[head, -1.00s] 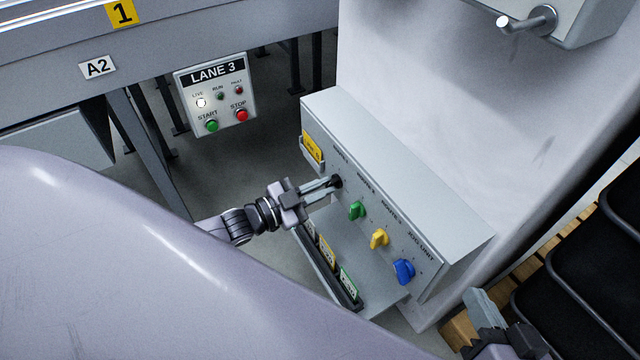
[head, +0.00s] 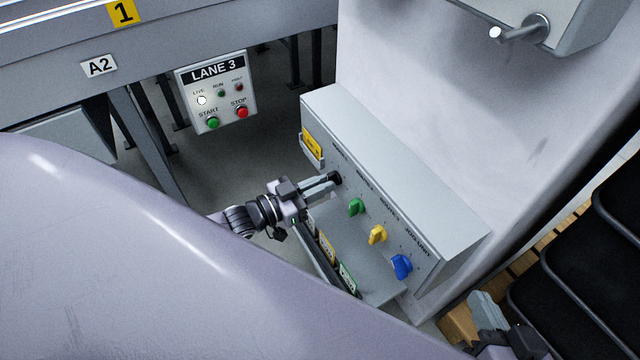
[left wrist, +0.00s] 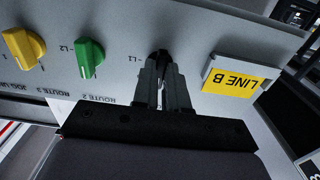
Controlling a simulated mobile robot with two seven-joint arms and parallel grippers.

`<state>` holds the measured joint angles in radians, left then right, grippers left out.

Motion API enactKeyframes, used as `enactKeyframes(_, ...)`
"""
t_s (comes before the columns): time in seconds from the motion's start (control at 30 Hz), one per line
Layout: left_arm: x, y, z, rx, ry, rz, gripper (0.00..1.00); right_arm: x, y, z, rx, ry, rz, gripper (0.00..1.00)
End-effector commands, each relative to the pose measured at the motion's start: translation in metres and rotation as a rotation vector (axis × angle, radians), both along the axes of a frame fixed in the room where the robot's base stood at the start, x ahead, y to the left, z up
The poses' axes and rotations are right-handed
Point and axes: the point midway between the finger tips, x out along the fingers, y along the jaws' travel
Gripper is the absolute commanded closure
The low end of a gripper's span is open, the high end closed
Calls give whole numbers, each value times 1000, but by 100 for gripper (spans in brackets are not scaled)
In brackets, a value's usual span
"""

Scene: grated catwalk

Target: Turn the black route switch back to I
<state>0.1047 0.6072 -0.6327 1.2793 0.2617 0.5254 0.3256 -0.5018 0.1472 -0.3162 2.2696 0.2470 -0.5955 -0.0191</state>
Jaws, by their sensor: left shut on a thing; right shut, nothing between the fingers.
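The black route switch (head: 335,177) is the knob nearest the yellow LINE B label on the grey switch box (head: 400,180). My left gripper (head: 328,181) is shut on it, with the fingers reaching in from the left. In the left wrist view the black switch (left wrist: 162,56) shows only partly between the fingertips of the left gripper (left wrist: 163,72), so its exact angle is hard to read. My right gripper (head: 482,305) is at the bottom right, shut and empty, away from the box.
Green (head: 356,207), yellow (head: 377,234) and blue (head: 401,266) switches follow along the box's face. A ledge with labelled cards (head: 347,279) lies below. The LANE 3 panel (head: 216,95) hangs behind at left. Dark stair treads (head: 580,300) rise at right.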

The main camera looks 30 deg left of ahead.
Motion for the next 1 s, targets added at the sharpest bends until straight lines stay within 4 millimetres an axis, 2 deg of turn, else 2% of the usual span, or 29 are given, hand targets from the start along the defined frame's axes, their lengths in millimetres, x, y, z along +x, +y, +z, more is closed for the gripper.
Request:
enactKeyframes(0.23, -1, 0, 0, 1, 0, 0, 100, -1, 0, -1, 0, 2, 0, 100)
enactKeyframes(0.27, -1, 0, 0, 1, 0, 0, 78, -1, 0, -1, 0, 2, 0, 100)
enactKeyframes(0.3, -1, 0, 0, 1, 0, 0, 65, -1, 0, -1, 0, 2, 0, 100)
enactKeyframes(0.33, -1, 0, 0, 1, 0, 0, 62, -1, 0, -1, 0, 2, 0, 100)
enactKeyframes(0.67, -3, 2, 0, 3, 1, 0, 62, -1, 0, 1, -1, 3, 1, 100)
enactKeyframes(1.0, -44, 26, 1, 4, 2, 0, 62, -3, -9, 9, -64, -7, -17, 100)
